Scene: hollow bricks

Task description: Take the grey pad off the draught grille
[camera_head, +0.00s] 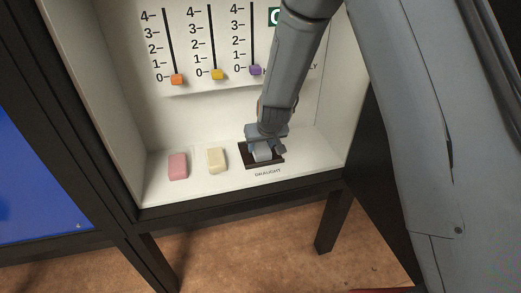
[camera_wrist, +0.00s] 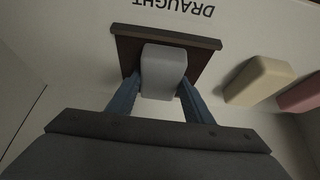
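The grey pad (camera_wrist: 163,68) is a light block with rounded edges. It sits over the dark draught grille (camera_wrist: 127,50), whose frame shows around it. In the head view the pad (camera_head: 262,155) is partly covered by my gripper (camera_head: 266,148), which reaches down over the grille (camera_head: 247,161). In the wrist view my gripper (camera_wrist: 160,92) has one blue finger on each side of the pad, their tips very close to its sides. I cannot tell whether the fingers press on it. Whether the pad touches the grille is not clear.
A cream block (camera_head: 216,160) and a pink block (camera_head: 178,166) stand left of the grille on the white shelf (camera_head: 205,190). Sliders with orange (camera_head: 177,79), yellow (camera_head: 217,74) and purple (camera_head: 255,70) knobs are on the back panel. Side walls (camera_head: 335,110) enclose the shelf.

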